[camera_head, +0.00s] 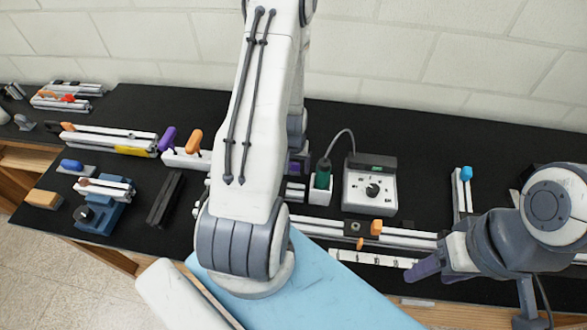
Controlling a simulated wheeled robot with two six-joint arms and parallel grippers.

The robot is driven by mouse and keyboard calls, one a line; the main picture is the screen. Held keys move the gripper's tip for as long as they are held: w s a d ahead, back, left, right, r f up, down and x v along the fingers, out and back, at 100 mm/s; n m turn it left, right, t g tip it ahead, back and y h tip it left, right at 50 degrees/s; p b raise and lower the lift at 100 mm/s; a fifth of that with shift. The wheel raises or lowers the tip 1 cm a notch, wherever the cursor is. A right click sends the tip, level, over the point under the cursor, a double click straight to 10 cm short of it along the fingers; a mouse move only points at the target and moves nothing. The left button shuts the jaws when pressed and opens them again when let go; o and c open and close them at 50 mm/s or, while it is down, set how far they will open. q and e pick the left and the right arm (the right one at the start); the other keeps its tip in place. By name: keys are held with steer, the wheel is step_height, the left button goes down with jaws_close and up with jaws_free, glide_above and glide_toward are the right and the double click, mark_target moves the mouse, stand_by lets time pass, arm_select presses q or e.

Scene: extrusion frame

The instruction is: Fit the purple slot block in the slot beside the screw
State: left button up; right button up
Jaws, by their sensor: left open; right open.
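A dark purple piece (293,168), perhaps the purple slot block, shows partly behind my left forearm; its shape is mostly hidden. My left gripper (300,158) is beside it, open, largely covered by the same forearm; I cannot tell if they touch. A silver extrusion rail (408,239) lies across the front of the bench, its left part hidden by my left arm. A dark fitting (352,229), perhaps holding the screw, and an orange block (376,227) sit on it. My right gripper (430,270) is open and empty by the rail's right end.
Purple and orange handles (193,142) and a blue fixture (104,212) are at left.

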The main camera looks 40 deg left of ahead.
mark_target(294, 163)
arm_select(q)
jaws_close()
steer(key=shift+r, duration=0.3)
step_height(294, 163, up, 3)
steer(key=shift+w+f, duration=0.1)
step_height(294, 163, up, 7)
steer(key=p, duration=0.6)
steer(key=shift+f, duration=0.15)
